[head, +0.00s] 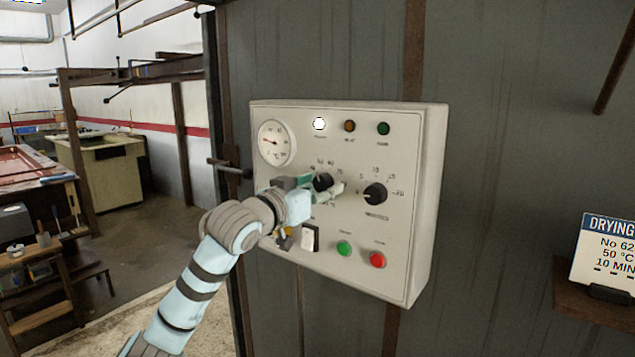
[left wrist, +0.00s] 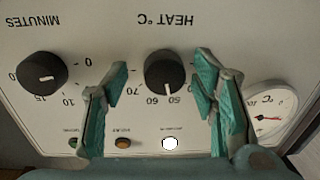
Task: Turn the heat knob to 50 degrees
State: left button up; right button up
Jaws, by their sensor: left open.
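The heat knob (head: 323,181) is a black round dial on a pale grey control panel (head: 405,150). The upside-down left wrist view shows the knob (left wrist: 165,75) under the printed words HEAT °C, with its white mark pointing between 50 and 60. My left gripper (head: 321,187) is at the panel with its green-padded fingers on either side of the knob. In the left wrist view the fingers of the gripper (left wrist: 162,67) are apart, with a gap to the knob on both sides. My right gripper is not in view.
A minutes knob (head: 375,193) sits right of the heat knob. A dial gauge (head: 277,143), a lit white lamp (head: 319,124), a green button (head: 344,248) and a red button (head: 377,260) share the panel. A drying sign (head: 607,250) at right reads 50 °C, 10 MIN.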

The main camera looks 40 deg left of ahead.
pick_arm(q)
jog(key=shift+s, duration=0.15)
jog(key=shift+s+a+r, duration=0.1)
jog(key=shift+s, duration=0.1)
jog(key=shift+c, duration=1.2)
jog(key=shift+s+a, duration=0.1)
jog(key=shift+a, duration=0.05)
jog(key=c, duration=0.9)
jog(key=shift+n, duration=0.7)
jog(key=shift+c, duration=0.2)
jog(key=o, duration=1)
jog(key=shift+o, duration=0.9)
jog(key=shift+w, duration=0.25)
